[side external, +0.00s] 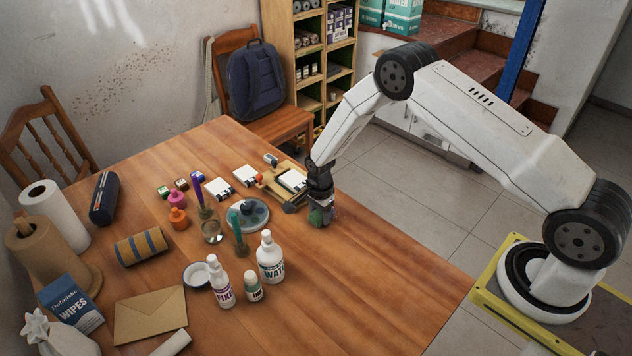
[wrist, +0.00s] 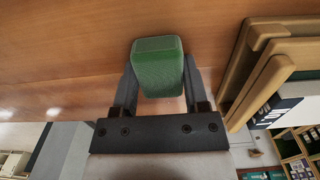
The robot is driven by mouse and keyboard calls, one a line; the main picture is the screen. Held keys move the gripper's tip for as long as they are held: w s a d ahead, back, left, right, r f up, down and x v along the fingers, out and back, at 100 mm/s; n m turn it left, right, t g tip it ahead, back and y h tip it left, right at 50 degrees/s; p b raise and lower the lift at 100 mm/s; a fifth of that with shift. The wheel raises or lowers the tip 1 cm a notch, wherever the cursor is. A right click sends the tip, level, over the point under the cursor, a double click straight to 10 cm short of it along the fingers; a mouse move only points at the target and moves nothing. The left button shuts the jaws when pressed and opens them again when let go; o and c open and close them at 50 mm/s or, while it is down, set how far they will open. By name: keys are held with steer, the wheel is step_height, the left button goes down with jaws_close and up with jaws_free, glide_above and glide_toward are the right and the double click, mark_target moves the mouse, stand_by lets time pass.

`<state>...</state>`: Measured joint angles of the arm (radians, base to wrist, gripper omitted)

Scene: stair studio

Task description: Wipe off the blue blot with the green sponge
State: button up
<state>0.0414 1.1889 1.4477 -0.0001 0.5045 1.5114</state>
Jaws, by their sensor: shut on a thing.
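My gripper (side external: 321,205) is low over the right part of the wooden table, just right of a wooden tray. It is shut on the green sponge (side external: 315,217), which hangs below it at or close to the tabletop. I cannot tell whether it touches. In the wrist view the green sponge (wrist: 160,68) sits between the two dark fingers of my gripper (wrist: 158,82). I cannot make out a blue blot in either view; it may be hidden by the gripper or the sponge.
The wooden tray (side external: 268,184) is close beside my gripper; wooden edges (wrist: 265,60) show right in the wrist view. A round dish (side external: 262,214), white bottles (side external: 270,262) and a glass jar (side external: 212,232) stand to the left. The table's front right (side external: 380,280) is clear.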

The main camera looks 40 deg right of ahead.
mark_target(337, 207)
steer(key=shift+d, duration=0.45)
jaws_close()
steer(key=shift+d+f, duration=0.15)
steer(key=shift+d, duration=2.9)
steer(key=shift+a, duration=3.55)
steer(key=shift+r, duration=4.1)
steer(key=shift+s+d, duration=0.1)
